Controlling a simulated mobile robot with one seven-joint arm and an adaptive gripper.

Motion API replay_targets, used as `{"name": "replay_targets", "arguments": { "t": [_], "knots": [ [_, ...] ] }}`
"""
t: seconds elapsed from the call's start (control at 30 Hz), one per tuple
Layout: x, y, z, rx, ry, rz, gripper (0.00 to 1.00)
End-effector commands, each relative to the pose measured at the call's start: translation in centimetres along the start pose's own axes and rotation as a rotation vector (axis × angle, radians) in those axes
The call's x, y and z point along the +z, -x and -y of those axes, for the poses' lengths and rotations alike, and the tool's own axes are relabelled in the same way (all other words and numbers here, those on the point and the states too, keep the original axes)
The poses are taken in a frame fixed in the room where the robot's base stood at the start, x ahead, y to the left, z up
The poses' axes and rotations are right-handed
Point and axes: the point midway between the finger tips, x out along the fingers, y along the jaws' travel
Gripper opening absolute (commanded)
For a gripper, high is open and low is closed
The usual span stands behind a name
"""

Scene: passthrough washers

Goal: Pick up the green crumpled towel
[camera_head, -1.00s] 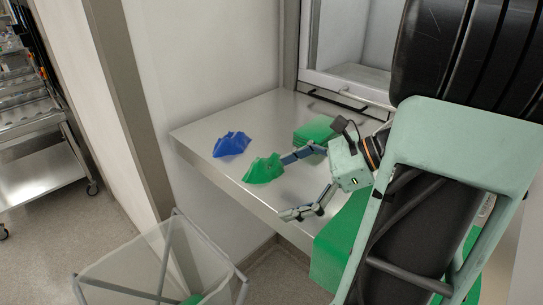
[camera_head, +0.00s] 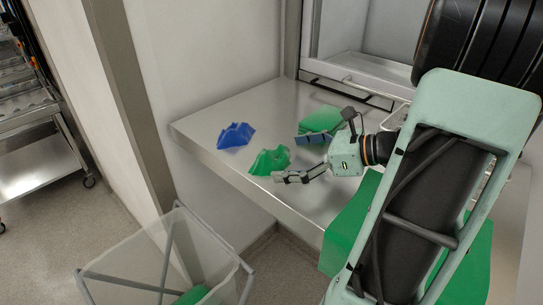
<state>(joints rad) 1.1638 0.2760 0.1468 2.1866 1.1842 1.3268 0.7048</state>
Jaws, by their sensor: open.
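The green crumpled towel (camera_head: 270,160) lies on the steel counter (camera_head: 215,120), near its front edge. My gripper (camera_head: 292,158) is open, its two fingers spread and pointing left. One fingertip is close to the towel's lower right side; the other is farther back, in front of the folded green stack. Nothing shows between the fingers. I cannot tell whether the near finger touches the towel.
A blue crumpled towel (camera_head: 236,136) lies left of the green one. A folded green stack (camera_head: 320,119) is behind my gripper. A clear bin (camera_head: 150,262) with green cloth inside stands on the floor below the counter. A metal cart (camera_head: 35,150) is at far left.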

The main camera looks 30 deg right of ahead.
Motion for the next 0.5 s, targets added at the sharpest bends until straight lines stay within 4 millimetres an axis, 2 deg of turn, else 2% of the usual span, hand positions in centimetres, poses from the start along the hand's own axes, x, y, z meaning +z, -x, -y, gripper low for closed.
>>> {"name": "replay_targets", "arguments": {
  "t": [0.1, 0.2, 0.47, 0.5],
  "knots": [
    [0.2, -1.8, 0.0, 0.004, -0.001, 0.001, 1.0],
    [0.2, -2.7, 0.0, 0.002, 0.001, 0.0, 1.0],
    [0.2, -2.9, 0.1, 0.0, 0.001, -0.001, 1.0],
    [0.2, -2.9, 0.1, 0.001, 0.001, -0.001, 0.96]
  ]
}}
